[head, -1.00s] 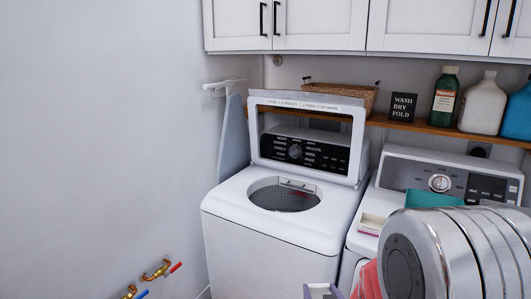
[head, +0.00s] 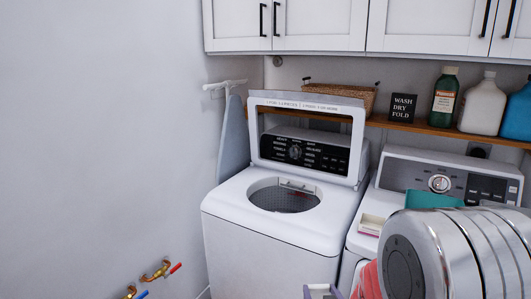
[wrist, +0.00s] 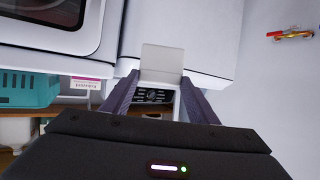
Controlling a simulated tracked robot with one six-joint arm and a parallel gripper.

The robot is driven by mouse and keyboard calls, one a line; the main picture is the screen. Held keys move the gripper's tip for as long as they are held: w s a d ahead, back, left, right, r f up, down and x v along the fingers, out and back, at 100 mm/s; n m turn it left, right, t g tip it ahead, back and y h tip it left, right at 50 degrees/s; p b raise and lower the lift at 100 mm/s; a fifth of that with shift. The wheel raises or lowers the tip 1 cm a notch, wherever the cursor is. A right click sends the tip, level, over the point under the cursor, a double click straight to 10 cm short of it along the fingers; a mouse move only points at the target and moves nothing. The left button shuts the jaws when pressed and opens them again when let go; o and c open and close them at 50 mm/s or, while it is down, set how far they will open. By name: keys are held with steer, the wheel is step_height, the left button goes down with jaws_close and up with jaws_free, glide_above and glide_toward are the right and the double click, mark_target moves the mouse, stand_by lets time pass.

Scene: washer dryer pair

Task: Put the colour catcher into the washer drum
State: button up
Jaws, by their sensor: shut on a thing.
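My gripper (wrist: 161,82) is shut on a pale grey-white flat sheet, the colour catcher (wrist: 162,60), which sticks out past the fingertips in the wrist view. In the head view only the tips of my gripper (head: 321,291) show at the bottom edge, in front of the washer and low near its right side. The white washer (head: 250,235) stands in the middle with its lid (head: 257,125) raised. Its round top opening shows the metal drum (head: 284,197), which looks empty apart from a small reddish patch at the back. My gripper is apart from the opening.
The dryer (head: 363,247) stands right of the washer, with a small pink-and-white box (head: 371,224) and a teal basket (head: 432,198) on top. A wooden shelf (head: 420,126) with bottles runs behind. Wall taps (head: 155,270) are at the lower left. The air above the drum is clear.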

steer(key=shift+r, duration=0.1)
steer(key=w+r+m+h, duration=0.1)
steer(key=w+r+h, duration=0.1)
steer(key=r, duration=0.6)
steer(key=w+r+m+h, duration=0.2)
steer(key=w+r, duration=0.3)
steer(key=r, duration=0.3)
steer(key=shift+w+g, duration=0.25)
steer(key=shift+g, duration=0.15)
steer(key=shift+a, duration=0.1)
